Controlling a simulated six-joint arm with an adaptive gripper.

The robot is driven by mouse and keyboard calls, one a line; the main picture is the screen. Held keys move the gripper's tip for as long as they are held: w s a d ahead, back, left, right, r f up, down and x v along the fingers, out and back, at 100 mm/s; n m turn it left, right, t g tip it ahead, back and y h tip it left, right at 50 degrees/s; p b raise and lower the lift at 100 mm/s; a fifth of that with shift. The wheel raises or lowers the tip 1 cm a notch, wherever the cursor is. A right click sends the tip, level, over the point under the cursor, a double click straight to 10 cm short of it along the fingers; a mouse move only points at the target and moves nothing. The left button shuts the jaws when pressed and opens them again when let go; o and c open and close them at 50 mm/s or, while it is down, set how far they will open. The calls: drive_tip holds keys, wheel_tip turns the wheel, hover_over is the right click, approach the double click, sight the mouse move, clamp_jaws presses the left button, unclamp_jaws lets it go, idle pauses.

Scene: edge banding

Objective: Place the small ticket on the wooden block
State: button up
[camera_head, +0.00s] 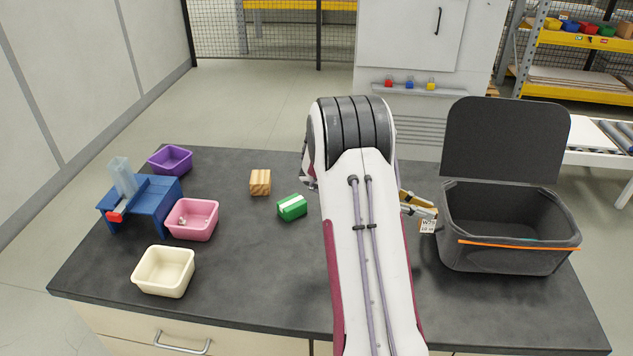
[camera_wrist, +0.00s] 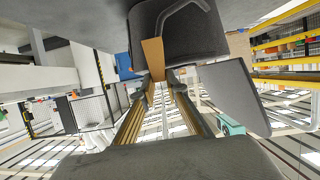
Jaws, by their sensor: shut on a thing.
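The wooden block (camera_head: 260,183) is a small striped light-brown block on the dark table, left of my arm. My gripper (camera_head: 426,211) is at the right of my arm, beside the dark grey bin. It is shut on the small ticket (camera_head: 428,226), a white card with dark print, held near the bin's left wall. In the wrist view a tan flat piece (camera_wrist: 153,58), which looks like the ticket's back, sits between the fingertips (camera_wrist: 158,76). My arm hides part of the table between the block and the gripper.
A dark grey bin (camera_head: 508,258) with a raised lid (camera_head: 505,140) and an orange strip stands at the right. A green-and-white block (camera_head: 292,207) lies near the wooden block. Purple (camera_head: 170,160), pink (camera_head: 192,219) and cream (camera_head: 163,271) bins and a blue stand (camera_head: 146,205) are at left.

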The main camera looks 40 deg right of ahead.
wheel_tip(320, 180, up, 10)
drive_tip(key=w+a+n+t+h, duration=0.1)
drive_tip(key=w+n+t+h, duration=0.4)
drive_tip(key=w, duration=1.4)
drive_tip(key=w+a+n+t+y, duration=0.3)
drive_tip(key=w+a+n+t, duration=0.35)
drive_tip(key=w+a, duration=0.5)
drive_tip(key=w+a+n+t+y, duration=0.3)
drive_tip(key=w+a+n+t, duration=0.4)
drive_tip(key=w, duration=0.7)
drive_tip(key=shift+m, duration=0.55)
drive_tip(key=f, duration=0.2)
drive_tip(key=a+f, duration=0.1)
drive_tip(key=f, duration=0.1)
drive_tip(key=shift+s+f, duration=0.1)
drive_tip(key=shift+f, duration=0.3)
wheel_tip(320, 180, down, 6)
drive_tip(key=shift+f, duration=0.15)
